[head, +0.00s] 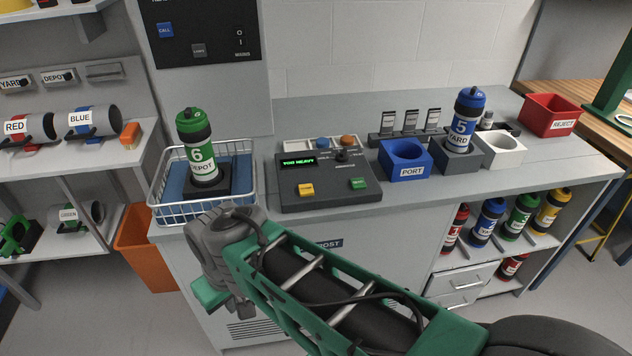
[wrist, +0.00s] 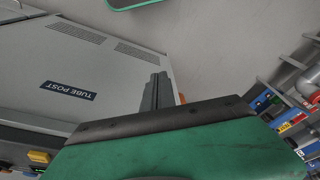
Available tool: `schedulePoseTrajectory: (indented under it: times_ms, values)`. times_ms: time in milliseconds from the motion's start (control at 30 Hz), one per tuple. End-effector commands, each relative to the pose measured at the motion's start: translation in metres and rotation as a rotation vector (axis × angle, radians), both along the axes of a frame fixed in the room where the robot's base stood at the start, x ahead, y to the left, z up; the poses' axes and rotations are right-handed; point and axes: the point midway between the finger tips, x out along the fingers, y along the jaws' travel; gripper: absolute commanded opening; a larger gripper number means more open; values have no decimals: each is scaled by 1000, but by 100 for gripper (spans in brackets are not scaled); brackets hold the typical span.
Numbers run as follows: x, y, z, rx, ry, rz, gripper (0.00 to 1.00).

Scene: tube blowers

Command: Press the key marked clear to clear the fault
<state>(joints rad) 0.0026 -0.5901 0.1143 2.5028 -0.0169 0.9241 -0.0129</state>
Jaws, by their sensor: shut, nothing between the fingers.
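The dark control console (head: 330,200) stands on the grey counter. Its green-lit display (head: 299,161) reads "TOO HEAVY". A yellow key (head: 306,189) and a green key (head: 358,184) sit on its front; their lettering is too small to read surely. The yellow key also shows at the lower left of the wrist view (wrist: 38,157). My gripper (head: 211,297) is shut and empty, low in front of the cabinet, left of and below the console. It touches no key. A green canister (head: 202,150) marked "6 DEPOT" stands upright in the wire basket.
The white wire basket (head: 180,211) is left of the console. Right of it are a blue "PORT" holder (head: 405,171), a blue "YARD" canister (head: 464,120) in a grey holder, a white holder (head: 502,159) and a red "REJECT" bin (head: 550,120). Space above the console front is clear.

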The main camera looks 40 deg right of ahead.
Motion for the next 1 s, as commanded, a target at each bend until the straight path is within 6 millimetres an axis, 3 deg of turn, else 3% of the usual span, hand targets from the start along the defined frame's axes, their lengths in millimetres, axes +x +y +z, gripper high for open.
schedulePoseTrajectory:
  times_ms: [233,367,467,633,800,900,1000]
  values:
    - [3,-1,3,2,-3,7,0]
    - [30,-19,24,14,-41,89,0]
    - [69,-54,51,20,-119,224,0]
    - [122,-150,97,-40,-319,479,0]
    - [129,-251,133,-187,-502,672,0]
    - [121,-291,147,-272,-568,742,0]
    - [115,-310,153,-323,-602,782,0]
